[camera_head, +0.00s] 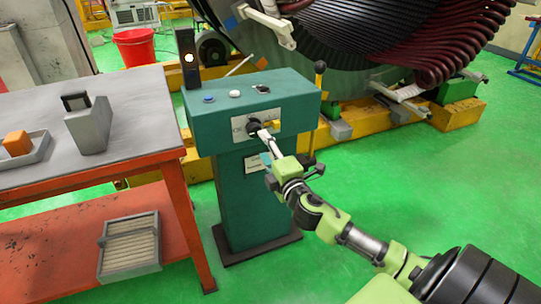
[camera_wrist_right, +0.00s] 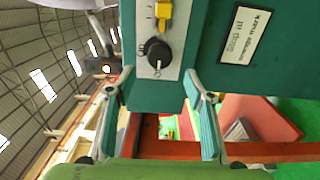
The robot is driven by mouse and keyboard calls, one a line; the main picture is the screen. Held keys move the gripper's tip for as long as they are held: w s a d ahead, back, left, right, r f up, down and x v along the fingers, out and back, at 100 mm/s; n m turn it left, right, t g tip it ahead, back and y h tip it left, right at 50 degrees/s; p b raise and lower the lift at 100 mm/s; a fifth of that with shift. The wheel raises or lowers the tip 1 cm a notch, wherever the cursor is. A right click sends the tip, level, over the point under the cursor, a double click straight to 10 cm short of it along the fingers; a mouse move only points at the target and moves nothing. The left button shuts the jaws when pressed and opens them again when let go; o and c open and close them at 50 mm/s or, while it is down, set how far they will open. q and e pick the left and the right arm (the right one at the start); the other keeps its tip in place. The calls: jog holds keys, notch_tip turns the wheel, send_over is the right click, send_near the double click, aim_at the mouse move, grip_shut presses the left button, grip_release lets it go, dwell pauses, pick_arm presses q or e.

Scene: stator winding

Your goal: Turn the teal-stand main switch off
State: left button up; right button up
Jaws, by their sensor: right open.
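The teal stand (camera_head: 240,190) stands right of the table, with a teal control box on top. Its main switch is a black round knob (camera_head: 253,126) on a pale plate on the box's front face. The knob (camera_wrist_right: 156,52) also shows in the right wrist view, with a small yellow part (camera_wrist_right: 163,12) beside it. I cannot tell which position the knob is set to. My right gripper (camera_head: 264,139) is in front of the knob. In the right wrist view its fingers (camera_wrist_right: 158,80) are apart, one on each side below the knob, holding nothing. My left gripper is out of view.
The box top carries a blue button (camera_head: 208,99), a white button and a black-and-white control. A ball-topped lever (camera_head: 319,68) rises at its right. A lamp post (camera_head: 187,60) stands at its back left. The red-framed table (camera_head: 100,170) is close on the left. Green floor is clear at right.

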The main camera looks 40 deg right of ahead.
jog(key=shift+v, duration=1.95)
